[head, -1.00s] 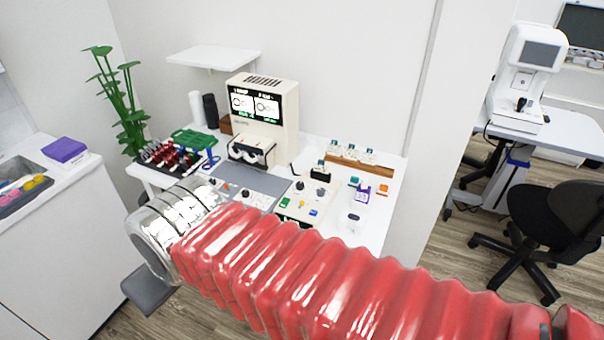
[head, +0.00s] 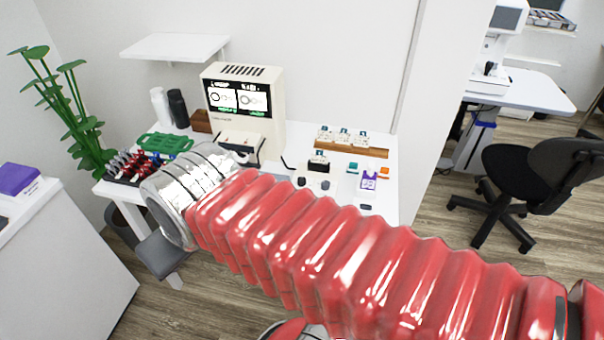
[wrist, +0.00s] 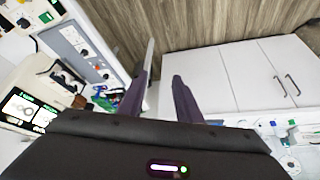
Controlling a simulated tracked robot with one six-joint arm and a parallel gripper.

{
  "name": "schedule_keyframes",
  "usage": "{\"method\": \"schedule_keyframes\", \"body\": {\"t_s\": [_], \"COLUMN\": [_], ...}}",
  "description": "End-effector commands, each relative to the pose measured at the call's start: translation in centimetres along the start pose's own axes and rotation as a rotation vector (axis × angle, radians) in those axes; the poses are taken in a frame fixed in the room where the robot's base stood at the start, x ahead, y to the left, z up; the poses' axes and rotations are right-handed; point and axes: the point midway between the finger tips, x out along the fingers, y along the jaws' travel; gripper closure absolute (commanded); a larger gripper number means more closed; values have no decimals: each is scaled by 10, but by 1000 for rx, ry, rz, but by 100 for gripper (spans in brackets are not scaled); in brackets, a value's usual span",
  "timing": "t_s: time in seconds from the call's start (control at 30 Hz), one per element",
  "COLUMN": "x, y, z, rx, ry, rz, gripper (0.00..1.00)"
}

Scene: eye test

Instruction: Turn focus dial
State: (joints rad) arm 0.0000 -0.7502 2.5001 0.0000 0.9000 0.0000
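A cream control panel (head: 341,183) lies on the white table, partly hidden behind my red arm. Two dark round knobs show on it, one (head: 301,182) at the left and one (head: 325,185) beside it. I cannot tell which is the focus dial. The head view does not show the gripper.
A cream machine with two screens (head: 243,78) stands at the back of the table. A wooden rack (head: 372,151) holds small items. A purple-marked item (head: 369,179) stands on the right. A black chair (head: 530,180) stands on the floor at right.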

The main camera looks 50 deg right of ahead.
Motion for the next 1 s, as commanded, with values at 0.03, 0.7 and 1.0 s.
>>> {"method": "schedule_keyframes", "body": {"t_s": [0.03, 0.7, 1.0], "x": [0, 5, 18], "y": [0, 56, 128], "z": [0, -42, -78], "rx": [0, 288, 626], "ry": [0, -82, -163], "rz": [0, 73, 158], "gripper": [69, 60, 60]}}
